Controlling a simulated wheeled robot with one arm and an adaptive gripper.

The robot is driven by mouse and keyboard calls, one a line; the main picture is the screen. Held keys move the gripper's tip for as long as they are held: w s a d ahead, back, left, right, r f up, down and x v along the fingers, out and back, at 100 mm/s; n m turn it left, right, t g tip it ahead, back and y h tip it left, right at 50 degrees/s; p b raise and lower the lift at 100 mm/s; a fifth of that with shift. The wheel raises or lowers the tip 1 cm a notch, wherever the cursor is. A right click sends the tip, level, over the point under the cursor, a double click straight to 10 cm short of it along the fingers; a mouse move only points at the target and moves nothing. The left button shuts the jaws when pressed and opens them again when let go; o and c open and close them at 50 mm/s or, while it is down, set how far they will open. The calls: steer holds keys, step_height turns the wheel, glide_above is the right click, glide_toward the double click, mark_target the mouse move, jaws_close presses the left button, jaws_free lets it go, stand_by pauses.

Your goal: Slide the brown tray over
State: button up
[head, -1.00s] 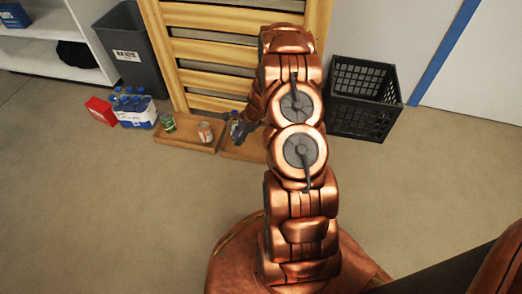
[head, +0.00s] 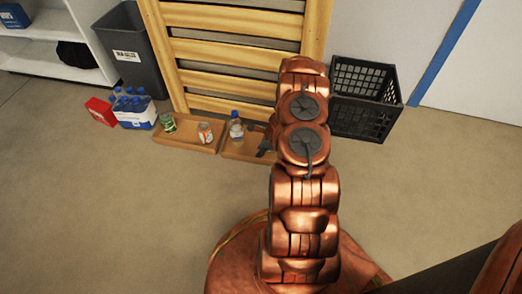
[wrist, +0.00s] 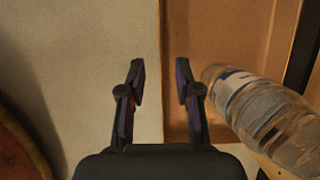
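Two brown trays lie side by side on the floor in the head view. The left tray (head: 198,147) holds a green can (head: 168,122) and a white-and-orange can (head: 205,131). The right tray (head: 240,154) holds an upright clear bottle with a blue cap (head: 236,126); my arm hides its right part. My gripper (head: 264,146) is at this tray's right part, mostly behind my arm. In the wrist view my gripper (wrist: 160,82) is open and empty, its fingers either side of the line of the tray's rim (wrist: 161,40). The bottle (wrist: 262,112) is right of the fingers.
A wooden slatted panel (head: 238,50) stands behind the trays. A black crate (head: 362,98) stands to the right. A bottle pack (head: 135,112), a red box (head: 101,111) and a grey bin (head: 134,55) are to the left. The floor in front is clear.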

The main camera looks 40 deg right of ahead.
mark_target(255, 158)
steer(key=shift+b+x, duration=1.45)
steer(key=shift+x, duration=2.45)
steer(key=shift+a, duration=0.1)
steer(key=shift+c, duration=0.4)
jaws_close()
